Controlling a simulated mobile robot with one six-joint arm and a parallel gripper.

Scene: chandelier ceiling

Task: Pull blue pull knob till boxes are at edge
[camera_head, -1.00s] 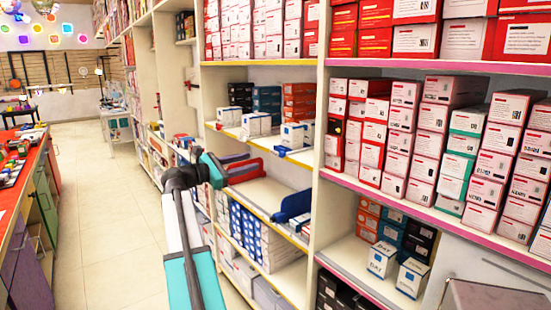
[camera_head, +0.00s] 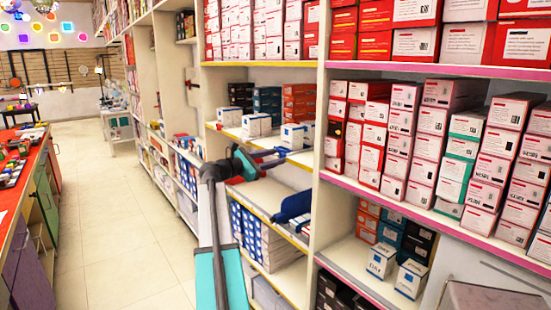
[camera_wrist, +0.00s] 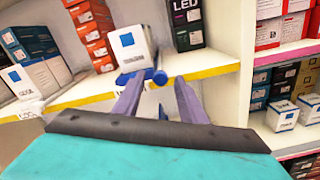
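A blue pull knob (camera_wrist: 159,76) sticks out at the yellow-edged shelf front in the wrist view. A blue base (camera_wrist: 130,75) shows beside it, under a white box with a blue square (camera_wrist: 132,46). That white box (camera_head: 292,136) also shows in the head view, close to the shelf edge. My gripper (camera_wrist: 160,84) has two purple-blue fingers spread apart, with the knob between or just beyond their tips. I cannot tell whether they touch it. In the head view my gripper (camera_head: 288,156) is in front of the same shelf and partly hides the knob.
Orange boxes (camera_wrist: 90,30) and a black LED box (camera_wrist: 186,22) stand farther back. A shelf upright (camera_head: 320,120) stands right of the knob. A blue holder (camera_head: 292,207) sits on the shelf below. The aisle (camera_head: 120,230) is clear at left.

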